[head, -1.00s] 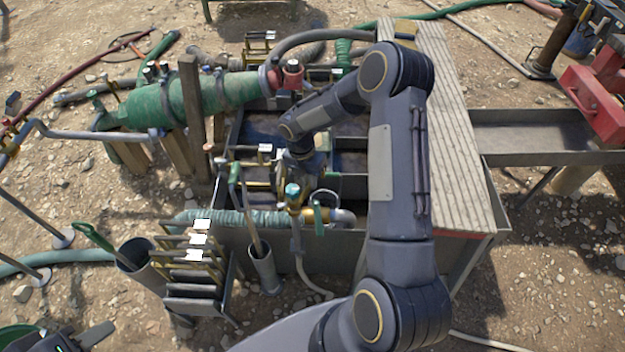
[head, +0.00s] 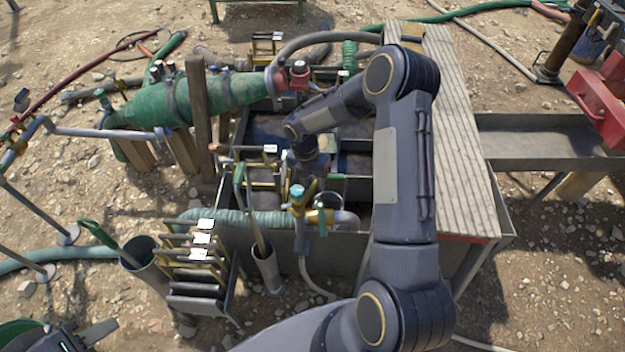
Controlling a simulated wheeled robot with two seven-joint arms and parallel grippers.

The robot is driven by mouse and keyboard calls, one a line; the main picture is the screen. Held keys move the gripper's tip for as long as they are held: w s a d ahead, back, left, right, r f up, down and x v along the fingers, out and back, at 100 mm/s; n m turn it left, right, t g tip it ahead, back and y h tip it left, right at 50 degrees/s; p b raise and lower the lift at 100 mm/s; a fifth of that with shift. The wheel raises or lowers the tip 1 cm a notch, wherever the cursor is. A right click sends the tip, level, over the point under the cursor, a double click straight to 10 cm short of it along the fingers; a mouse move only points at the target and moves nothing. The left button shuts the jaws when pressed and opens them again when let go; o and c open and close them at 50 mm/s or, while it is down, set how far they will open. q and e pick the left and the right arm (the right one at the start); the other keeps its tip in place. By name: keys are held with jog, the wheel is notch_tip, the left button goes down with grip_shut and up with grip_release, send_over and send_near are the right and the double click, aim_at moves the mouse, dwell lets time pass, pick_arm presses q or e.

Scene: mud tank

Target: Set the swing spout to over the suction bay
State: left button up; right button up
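A grey curved pipe (head: 325,38) arches right from a red fitting (head: 299,76) at the end of the green cylinder (head: 195,98), over the tank's far side. It may be the swing spout; I cannot be sure. The tank (head: 345,245) is split into dark bays, and I cannot tell which is the suction bay. My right arm reaches over the tank from the front. My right gripper (head: 309,168) points down among the bays, below and nearer than the pipe; its fingertips are unclear. My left gripper (head: 82,338) is at the bottom left corner, partly cut off, away from the tank.
A plank walkway (head: 450,130) runs along the tank's right side, with a metal trough (head: 545,138) beyond. A teal hose (head: 245,217) and valve (head: 297,195) cross the near side. A rack of plates (head: 205,272) and a tube holder (head: 267,272) stand in front.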

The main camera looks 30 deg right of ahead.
notch_tip(320, 180, up, 8)
jog(key=w, duration=0.1)
jog(key=shift+a+f+p, duration=0.15)
jog(key=shift+a+p, duration=0.15)
jog(key=shift+p, duration=0.05)
dwell(0.3)
jog(key=s+a+r+m+t+y+p, duration=0.1)
jog(key=s+r+m+p, duration=0.1)
jog(key=s+r+m, duration=0.35)
jog(key=s+r+m+t+p, duration=0.1)
jog(key=s+r+m, duration=0.1)
jog(key=r, duration=0.6)
jog(key=s+a+r+m+t+y+p, duration=0.1)
jog(key=s+r+m+p, duration=0.1)
jog(key=s+r+m, duration=0.35)
jog(key=s+a+r+m+t+y+p, duration=0.1)
jog(key=s+a+r+m+t+p, duration=0.1)
jog(key=s+m, duration=0.4)
jog(key=s+a+r+m+t+y+p, duration=0.1)
jog(key=s+a+r+m+t+p, duration=0.1)
jog(key=s+a+r+m, duration=0.2)
jog(key=s+r+m, duration=0.3)
jog(key=shift+s+y, duration=0.15)
jog(key=shift+y, duration=0.25)
jog(key=shift+a, duration=0.1)
dwell(0.4)
